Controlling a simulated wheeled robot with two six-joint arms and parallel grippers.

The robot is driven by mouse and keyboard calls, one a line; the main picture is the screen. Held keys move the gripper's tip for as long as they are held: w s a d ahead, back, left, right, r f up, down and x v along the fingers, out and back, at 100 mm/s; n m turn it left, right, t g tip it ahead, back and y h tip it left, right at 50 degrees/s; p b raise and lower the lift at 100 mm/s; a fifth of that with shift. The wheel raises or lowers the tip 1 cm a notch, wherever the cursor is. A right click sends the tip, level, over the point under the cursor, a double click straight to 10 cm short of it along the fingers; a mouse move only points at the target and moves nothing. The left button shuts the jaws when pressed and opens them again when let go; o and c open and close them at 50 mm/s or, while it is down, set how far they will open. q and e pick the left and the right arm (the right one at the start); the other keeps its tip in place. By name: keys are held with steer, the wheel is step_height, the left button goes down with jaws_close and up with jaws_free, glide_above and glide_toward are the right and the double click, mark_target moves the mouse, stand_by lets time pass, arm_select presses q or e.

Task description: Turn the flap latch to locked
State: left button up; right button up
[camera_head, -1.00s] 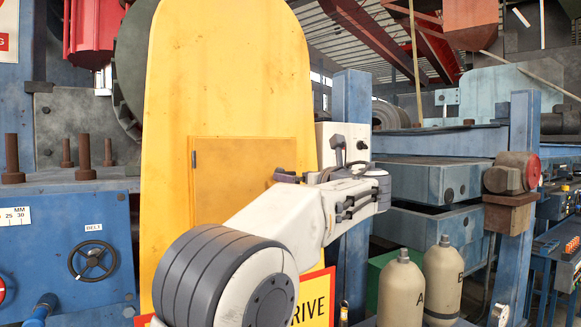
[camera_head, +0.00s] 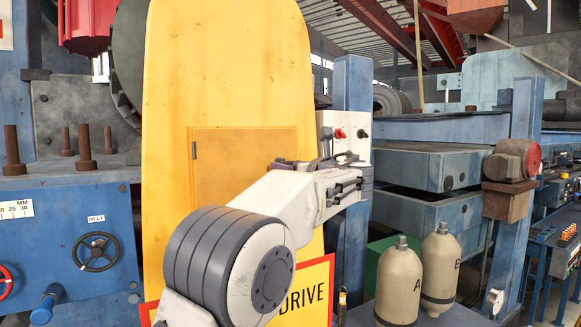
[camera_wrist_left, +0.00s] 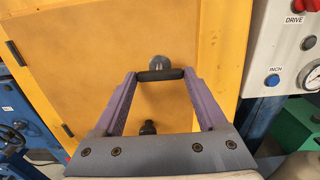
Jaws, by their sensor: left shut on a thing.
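The flap (camera_head: 225,150) is a yellow square panel, closed flush in the tall yellow guard. In the left wrist view the flap (camera_wrist_left: 85,70) fills the middle, slightly tilted. Its latch shows there as a dark bar (camera_wrist_left: 160,75) below a round grey boss (camera_wrist_left: 159,62). The purple fingers of my left gripper (camera_wrist_left: 161,76) are shut on the bar's two ends. A black knob (camera_wrist_left: 148,127) shows between the fingers, nearer the gripper body. In the head view my left gripper (camera_head: 283,164) is at the flap's right edge, and my arm hides the latch. My right gripper is not in view.
A white control box (camera_head: 335,130) with knobs is just right of the guard; the wrist view shows its blue INCH button (camera_wrist_left: 272,80). Two beige bottles (camera_head: 440,265) stand at lower right. A blue cabinet with a handwheel (camera_head: 96,252) is at left.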

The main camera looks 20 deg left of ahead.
arm_select(q)
steer(key=n+b, duration=0.9)
steer(key=n, duration=0.8)
steer(key=shift+n, duration=0.4)
stand_by(0.4)
steer(key=o, duration=1.3)
steer(key=shift+d, duration=0.1)
